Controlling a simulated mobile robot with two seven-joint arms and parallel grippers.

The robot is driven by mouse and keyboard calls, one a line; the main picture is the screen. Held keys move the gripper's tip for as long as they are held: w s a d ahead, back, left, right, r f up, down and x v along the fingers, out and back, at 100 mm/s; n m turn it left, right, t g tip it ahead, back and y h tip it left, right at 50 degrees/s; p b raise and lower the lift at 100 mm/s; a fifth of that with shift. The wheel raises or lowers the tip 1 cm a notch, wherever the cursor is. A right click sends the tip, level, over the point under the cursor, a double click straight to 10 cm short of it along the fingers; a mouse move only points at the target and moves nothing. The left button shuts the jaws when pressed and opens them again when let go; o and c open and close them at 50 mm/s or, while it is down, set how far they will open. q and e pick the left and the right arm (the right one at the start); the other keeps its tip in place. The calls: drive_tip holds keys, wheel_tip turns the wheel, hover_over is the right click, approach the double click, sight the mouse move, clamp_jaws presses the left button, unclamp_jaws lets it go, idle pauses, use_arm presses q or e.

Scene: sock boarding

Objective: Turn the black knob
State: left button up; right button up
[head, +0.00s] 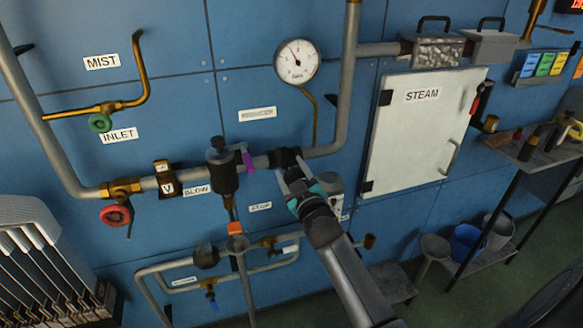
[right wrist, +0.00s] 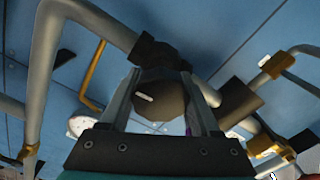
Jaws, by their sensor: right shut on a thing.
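The black knob (right wrist: 160,97) is a dark round knob with a short white mark on its face, seen in the right wrist view. My right gripper (right wrist: 160,88) has one finger on each side of it and is shut on it. In the head view my right gripper (head: 289,176) reaches up to the black valve body (head: 284,157) on the grey pipe, and its fingers largely hide the knob there. The white mark slants slightly in the wrist view. My left gripper is in neither view.
A pressure gauge (head: 297,62) sits above on the blue wall. A red handwheel (head: 115,215) is farther left. The white STEAM door (head: 420,130) is to the right.

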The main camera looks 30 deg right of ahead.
drive_tip(key=shift+f+n+p, duration=0.1)
drive_tip(key=shift+n+p, duration=0.2)
drive_tip(key=shift+n, duration=1.4)
drive_tip(key=o, duration=1.4)
drive_tip(key=shift+s, duration=0.1)
drive_tip(key=p+v, duration=0.1)
drive_tip(key=v, duration=1.4)
drive_tip(key=shift+s+p, duration=0.1)
drive_tip(key=shift+p, duration=0.25)
